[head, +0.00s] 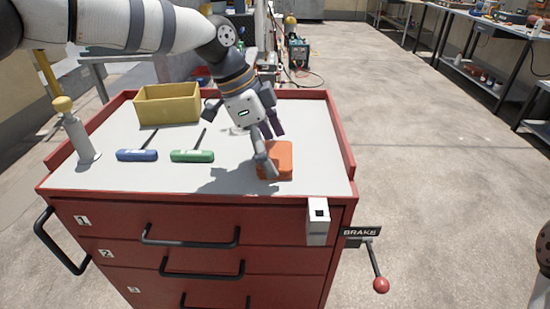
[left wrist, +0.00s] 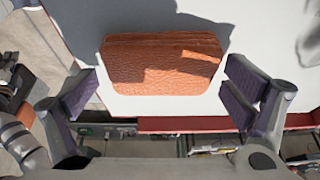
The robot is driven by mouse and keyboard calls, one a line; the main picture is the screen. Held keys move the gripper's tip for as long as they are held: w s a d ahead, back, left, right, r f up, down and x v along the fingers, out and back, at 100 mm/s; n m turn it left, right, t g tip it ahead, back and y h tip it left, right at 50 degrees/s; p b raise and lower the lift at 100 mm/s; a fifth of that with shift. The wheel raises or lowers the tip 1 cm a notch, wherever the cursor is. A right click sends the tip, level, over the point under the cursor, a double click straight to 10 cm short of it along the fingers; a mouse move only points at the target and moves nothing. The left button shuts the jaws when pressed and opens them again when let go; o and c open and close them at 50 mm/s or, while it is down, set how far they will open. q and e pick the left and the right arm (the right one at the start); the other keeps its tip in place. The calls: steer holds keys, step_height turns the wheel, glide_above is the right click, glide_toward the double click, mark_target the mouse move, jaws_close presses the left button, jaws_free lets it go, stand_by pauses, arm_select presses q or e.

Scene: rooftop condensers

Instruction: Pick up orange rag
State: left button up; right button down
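The orange rag (head: 279,161) is a folded block lying on the grey top of the red tool cart (head: 110,145), near its front right. It also shows in the left wrist view (left wrist: 160,62), flat on the top. My left gripper (head: 262,150) is above and beside the rag, partly in front of it in the head view. In the left wrist view my left gripper (left wrist: 165,98) is open, its purple-padded fingers wide apart on either side of the rag, with nothing between them touching it. My right gripper is not clearly visible; a dark part of my own body shows at the right edge.
A yellow bin (head: 168,105) stands at the back left of the cart top. A blue-handled tool (head: 137,155), a green-handled tool (head: 192,156) and a grey bottle with a yellow cap (head: 77,138) lie or stand left of the rag. A brake lever (head: 374,268) juts out right.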

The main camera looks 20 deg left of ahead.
mark_target(283, 155)
arm_select(q)
steer(key=c, duration=0.5)
steer(key=shift+r, duration=0.3)
step_height(283, 155, up, 3)
steer(key=shift+s+r, duration=0.1)
steer(key=s+r+p, duration=0.1)
steer(key=s+r, duration=0.2)
steer(key=s, duration=0.1)
steer(key=s+d+r+p, duration=0.1)
steer(key=s+r, duration=0.2)
steer(key=s, duration=0.2)
steer(key=s+d+r+p, duration=0.1)
steer(key=s+r, duration=0.2)
steer(key=s, duration=0.1)
steer(key=shift+s, duration=0.3)
arm_select(e)
steer(key=shift+t, duration=0.9)
steer(key=w+r, duration=0.4)
